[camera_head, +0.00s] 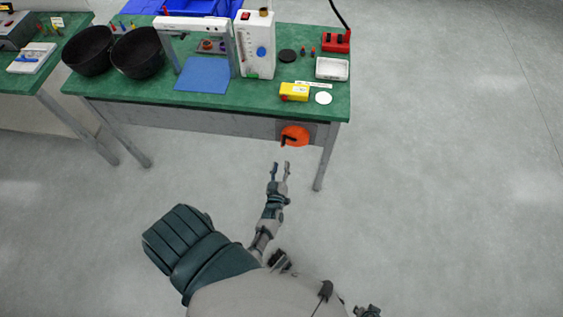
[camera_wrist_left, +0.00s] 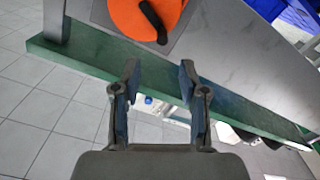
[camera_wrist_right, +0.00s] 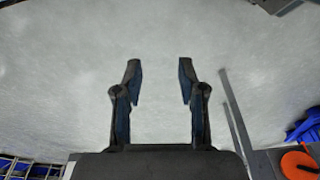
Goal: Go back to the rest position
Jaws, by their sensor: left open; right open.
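My left gripper (camera_head: 281,166) is open and empty over the floor in front of the green-topped bench (camera_head: 250,100). It is close to an orange disc with a black handle (camera_head: 296,133) on the bench's front, and apart from it. In the left wrist view the gripper's fingers (camera_wrist_left: 160,90) are spread, with the orange disc (camera_wrist_left: 128,18) beyond them. My right gripper (camera_wrist_right: 160,80) is open and empty in the right wrist view, with bare grey floor between its fingers. In the head view only a small part near the bottom edge may belong to the right arm.
The bench holds a white machine (camera_head: 257,45), a blue mat (camera_head: 203,75), black bins (camera_head: 138,54), a yellow box (camera_head: 294,91) and a white tray (camera_head: 332,68). A bench leg (camera_head: 326,160) stands right of my left gripper. The floor (camera_head: 450,180) on the right is clear.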

